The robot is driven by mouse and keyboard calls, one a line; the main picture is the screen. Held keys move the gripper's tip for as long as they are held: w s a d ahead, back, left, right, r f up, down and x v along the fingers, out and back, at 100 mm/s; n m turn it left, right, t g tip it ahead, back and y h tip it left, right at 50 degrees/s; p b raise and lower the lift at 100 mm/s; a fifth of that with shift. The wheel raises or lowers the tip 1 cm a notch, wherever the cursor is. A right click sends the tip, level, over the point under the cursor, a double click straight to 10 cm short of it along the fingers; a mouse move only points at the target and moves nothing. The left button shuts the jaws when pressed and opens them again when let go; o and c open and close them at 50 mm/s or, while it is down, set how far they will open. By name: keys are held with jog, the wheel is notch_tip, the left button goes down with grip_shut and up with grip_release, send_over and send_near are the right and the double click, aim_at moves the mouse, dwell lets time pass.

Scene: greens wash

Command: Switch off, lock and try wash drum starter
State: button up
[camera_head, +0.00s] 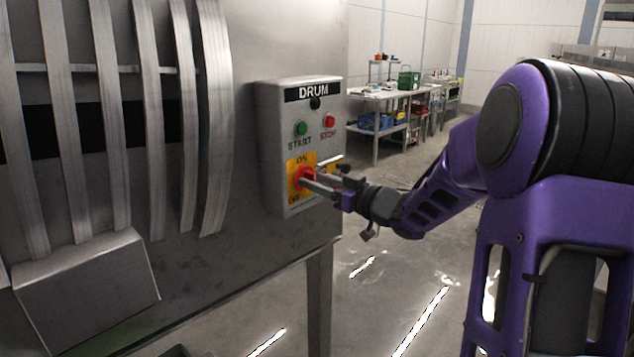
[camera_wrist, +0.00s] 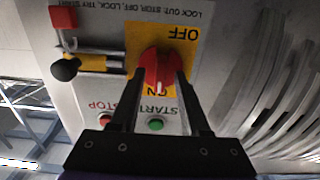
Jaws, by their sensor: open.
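The grey drum starter box (camera_head: 272,150) carries a green START button (camera_head: 302,128), a red STOP button (camera_head: 329,121) and a red rotary switch handle (camera_head: 303,174) on a yellow plate. In the wrist view, which is upside down, the red handle (camera_wrist: 152,68) has its white mark towards ON. My gripper (camera_head: 312,182) is open, with one finger on each side of the handle; I cannot tell whether they touch it. A red padlock (camera_wrist: 63,18) hangs beside the plate.
The drum's metal slats (camera_head: 155,110) and a sloped metal cover (camera_head: 85,285) are left of the box. A steel bench (camera_head: 375,95) with a green box (camera_head: 408,80) stands far behind. The floor (camera_head: 385,270) right of the box's leg is clear.

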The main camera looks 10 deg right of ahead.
grip_shut()
jog(key=shift+f+b, duration=0.1)
jog(key=shift+b, duration=0.2)
dwell(0.3)
jog(key=n+b, duration=0.3)
jog(key=n, duration=0.6)
jog(key=n+b, duration=0.4)
jog(key=n, duration=0.4)
jog(key=shift+s+a+f+n, duration=0.1)
jog(key=shift+a+f+n, duration=0.1)
jog(key=shift+n, duration=0.2)
dwell(0.4)
grip_release()
